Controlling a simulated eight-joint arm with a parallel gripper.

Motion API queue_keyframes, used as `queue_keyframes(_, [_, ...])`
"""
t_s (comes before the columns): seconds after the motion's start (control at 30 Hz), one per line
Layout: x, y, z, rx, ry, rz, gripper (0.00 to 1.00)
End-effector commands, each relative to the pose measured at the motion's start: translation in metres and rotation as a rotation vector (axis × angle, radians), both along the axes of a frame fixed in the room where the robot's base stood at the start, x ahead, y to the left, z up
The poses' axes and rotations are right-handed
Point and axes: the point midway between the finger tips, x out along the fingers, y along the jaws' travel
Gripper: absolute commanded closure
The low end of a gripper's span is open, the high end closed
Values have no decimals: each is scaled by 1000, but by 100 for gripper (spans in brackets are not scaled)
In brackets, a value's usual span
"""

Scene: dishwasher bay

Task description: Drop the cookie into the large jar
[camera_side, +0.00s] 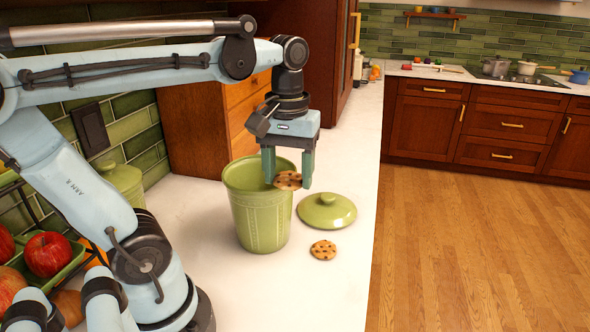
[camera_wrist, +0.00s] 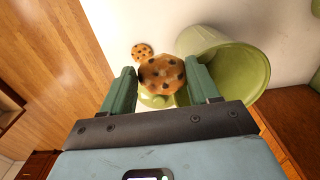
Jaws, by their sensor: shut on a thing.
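My gripper (camera_side: 288,180) is shut on a chocolate chip cookie (camera_side: 287,181). In the side view it is at the height of the jar's rim. The wrist view shows the held cookie (camera_wrist: 161,75) between the two green fingers. The large green jar (camera_side: 260,215) stands upright and open on the white counter. In the side view the held cookie overlaps the right part of its rim; I cannot tell whether it touches. The jar also shows in the wrist view (camera_wrist: 245,68), right of the held cookie. The jar's inside bottom is hidden.
A green lid (camera_side: 327,211) lies on the counter right of the jar. A second cookie (camera_side: 323,250) lies in front of it. A smaller green canister (camera_side: 121,181) stands behind at left. Apples (camera_side: 47,254) sit in a green tray at left. The counter's edge drops off to the right.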

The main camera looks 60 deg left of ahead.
Motion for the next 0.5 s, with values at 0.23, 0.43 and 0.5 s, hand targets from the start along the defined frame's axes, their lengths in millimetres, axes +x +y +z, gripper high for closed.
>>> queue_keyframes(0.23, [-6, 63, 29, 0, 0, 8, 47])
queue_keyframes(0.43, [-13, 85, 39, 0, 0, 1, 47])
queue_keyframes(0.5, [-14, 87, 39, 0, 0, 0, 47])
